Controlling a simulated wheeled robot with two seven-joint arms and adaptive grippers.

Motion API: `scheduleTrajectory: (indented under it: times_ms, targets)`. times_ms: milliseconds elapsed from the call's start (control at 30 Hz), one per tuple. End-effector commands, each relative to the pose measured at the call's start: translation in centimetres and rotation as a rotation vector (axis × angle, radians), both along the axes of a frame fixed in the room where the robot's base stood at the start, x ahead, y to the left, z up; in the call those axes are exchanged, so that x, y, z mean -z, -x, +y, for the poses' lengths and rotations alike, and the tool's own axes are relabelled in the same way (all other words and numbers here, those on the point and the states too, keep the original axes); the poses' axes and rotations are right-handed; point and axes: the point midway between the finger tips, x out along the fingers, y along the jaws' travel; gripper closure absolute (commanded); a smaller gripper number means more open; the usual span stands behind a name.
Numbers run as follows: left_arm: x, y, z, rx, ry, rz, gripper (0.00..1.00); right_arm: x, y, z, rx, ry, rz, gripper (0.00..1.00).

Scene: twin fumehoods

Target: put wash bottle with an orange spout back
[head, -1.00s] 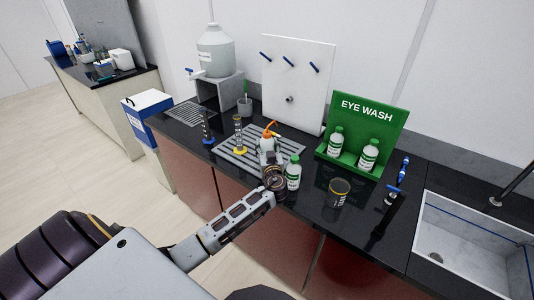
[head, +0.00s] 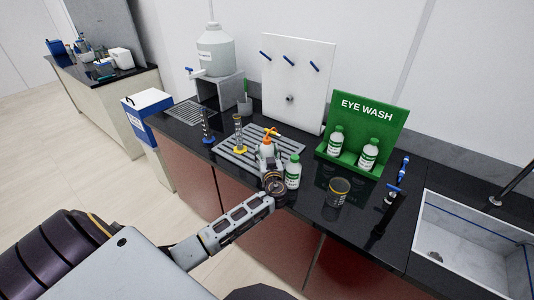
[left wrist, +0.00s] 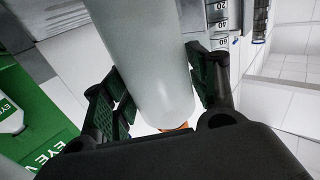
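The wash bottle (head: 266,150), white with an orange spout, stands upright at the front right of the grey slatted rack (head: 233,156). My left gripper (head: 270,172) reaches it from the front and hides its lower part. In the left wrist view, the white bottle body (left wrist: 145,60) lies between the two green-padded fingers (left wrist: 160,90), which press close on both sides. A bit of orange (left wrist: 175,127) shows past the bottle. Whether its base touches the rack is hidden. My right gripper is not in view.
A green-capped bottle (head: 293,172) stands just right of my left gripper. A jar (head: 338,192), the eye wash stand (head: 370,115) and a sink (head: 470,235) are to the right.

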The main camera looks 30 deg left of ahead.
Motion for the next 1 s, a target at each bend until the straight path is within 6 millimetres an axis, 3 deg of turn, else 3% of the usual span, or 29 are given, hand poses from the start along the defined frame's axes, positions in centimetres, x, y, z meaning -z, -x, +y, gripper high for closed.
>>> scheduleTrajectory:
  times_ms: [533,1000]
  targets:
    - [-0.4,0.0,0.0,0.000,-0.001,-0.001,0.40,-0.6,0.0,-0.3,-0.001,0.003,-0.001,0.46]
    - [-0.1,4.1,-3.5,0.001,0.002,-0.001,0.40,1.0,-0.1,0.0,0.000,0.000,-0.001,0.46]
